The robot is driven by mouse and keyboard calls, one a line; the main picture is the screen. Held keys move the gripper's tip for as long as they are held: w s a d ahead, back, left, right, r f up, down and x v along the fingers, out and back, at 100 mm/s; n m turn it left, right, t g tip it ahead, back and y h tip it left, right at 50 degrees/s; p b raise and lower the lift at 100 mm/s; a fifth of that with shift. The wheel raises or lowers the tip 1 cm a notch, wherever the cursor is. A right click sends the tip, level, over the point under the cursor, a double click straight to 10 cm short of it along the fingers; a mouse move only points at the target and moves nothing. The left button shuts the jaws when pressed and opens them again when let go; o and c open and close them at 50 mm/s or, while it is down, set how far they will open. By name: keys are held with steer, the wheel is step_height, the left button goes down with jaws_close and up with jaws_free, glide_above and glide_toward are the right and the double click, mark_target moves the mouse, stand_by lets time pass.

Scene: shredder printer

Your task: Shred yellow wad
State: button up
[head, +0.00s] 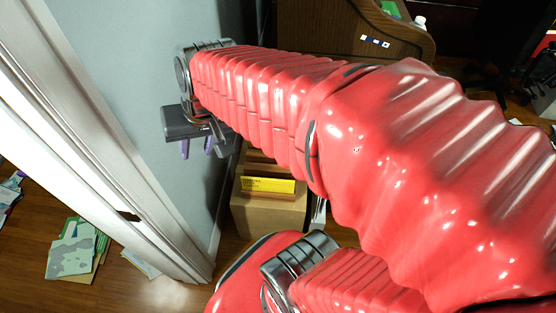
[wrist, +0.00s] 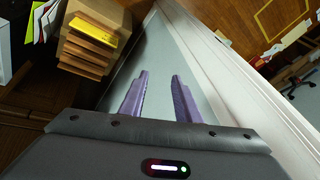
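A flat yellow wad (head: 267,186) lies on a stepped wooden stand in the head view, below and right of my gripper. It also shows at the upper left of the wrist view (wrist: 93,28). My gripper (head: 196,154) is up by the grey-blue wall, apart from the wad. In the wrist view its two purple fingers (wrist: 159,74) are spread with nothing between them. I cannot pick out a shredder for certain.
The wooden stand (head: 268,215) is close to the wall (head: 187,65). A white door frame (head: 100,130) rises at left, with papers (head: 72,256) on the floor beyond. A wooden cabinet with small buttons (head: 376,42) stands at the back. My red arm hides much of the middle.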

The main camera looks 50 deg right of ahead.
steer(key=w+d+f+m+g+y, duration=0.1)
steer(key=w+d+f+m, duration=0.2)
steer(key=d+f+m, duration=0.4)
steer(key=w+d+f+m+y, duration=0.1)
steer(key=w+d+f+m, duration=0.35)
steer(key=d+f, duration=0.4)
steer(key=s+d+f+m, duration=0.3)
steer(key=d+f+m, duration=0.3)
steer(key=f, duration=0.3)
steer(key=s+d+f+m, duration=0.4)
steer(key=d+f+m, duration=0.1)
steer(key=f, duration=0.5)
steer(key=shift+d+m, duration=0.4)
steer(key=shift+m, duration=0.15)
steer(key=shift+f, duration=0.25)
steer(key=shift+x, duration=6.8)
steer(key=shift+w, duration=0.15)
jaws_close()
